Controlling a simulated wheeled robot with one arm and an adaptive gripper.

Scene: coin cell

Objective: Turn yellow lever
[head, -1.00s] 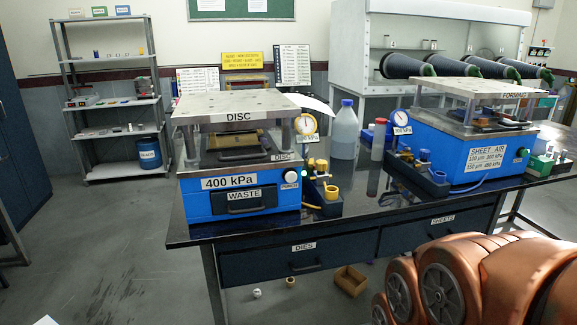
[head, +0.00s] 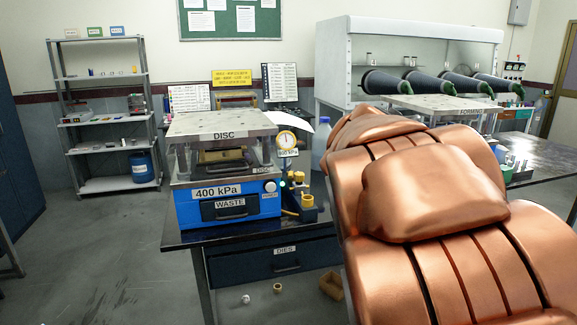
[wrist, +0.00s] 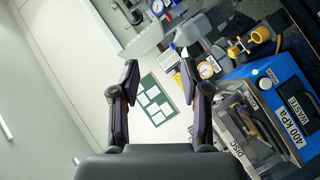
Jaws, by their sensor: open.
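The blue 400 kPa disc press (head: 187,205) stands on the dark bench. Small yellow fittings (head: 307,200) sit on a valve block at its right, below a round gauge (head: 287,139). In the wrist view the tilted press (wrist: 262,72) is at the right. Yellow fittings (wrist: 261,34) show beside it near the top, with the gauge (wrist: 206,70) to their left. I cannot tell which fitting is the lever. My gripper (wrist: 160,72) is open and empty in the wrist view, apart from the yellow fittings. It does not show in the head view.
My copper arm hides the right half of the bench and much of the forming press (head: 440,103). A clear bottle (head: 323,135) stands behind the valve block. Shelving (head: 112,125) stands at the left. The floor at front left is clear.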

